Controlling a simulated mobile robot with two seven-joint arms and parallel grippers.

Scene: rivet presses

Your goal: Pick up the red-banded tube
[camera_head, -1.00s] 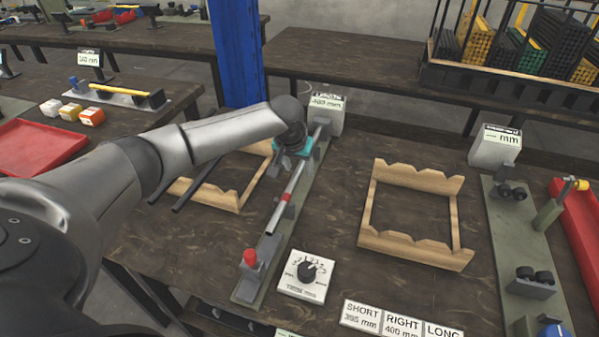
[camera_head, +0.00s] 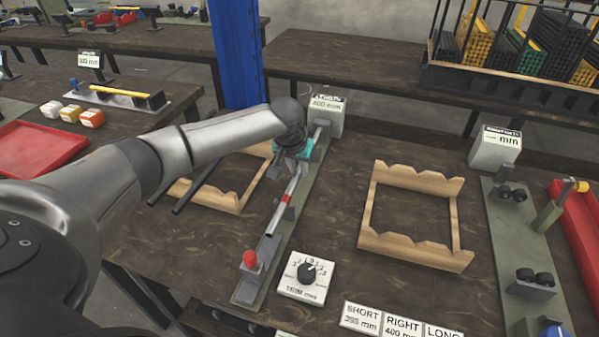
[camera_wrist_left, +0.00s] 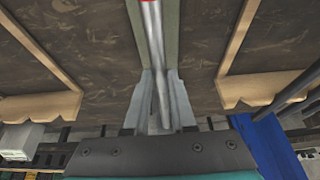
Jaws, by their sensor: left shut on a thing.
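The red-banded tube (camera_head: 276,214) is a silver tube with a red band near its front end. It lies along the green rail fixture (camera_head: 245,291) at the middle of the table, in line with the length gauge (camera_head: 326,113). My left gripper (camera_head: 292,160) is shut on the tube toward its far part; the arm hides some of the tube there. In the left wrist view the tube (camera_wrist_left: 152,35) runs between the fingers (camera_wrist_left: 158,100), with the red band at the top edge. My right gripper is not in view.
An empty wooden rack (camera_head: 415,249) stands right of the fixture. Another wooden rack (camera_head: 215,199) on the left holds dark tubes. A trim dial (camera_head: 306,277) and length labels (camera_head: 400,322) are in front. A second gauge fixture (camera_head: 495,149) stands at right.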

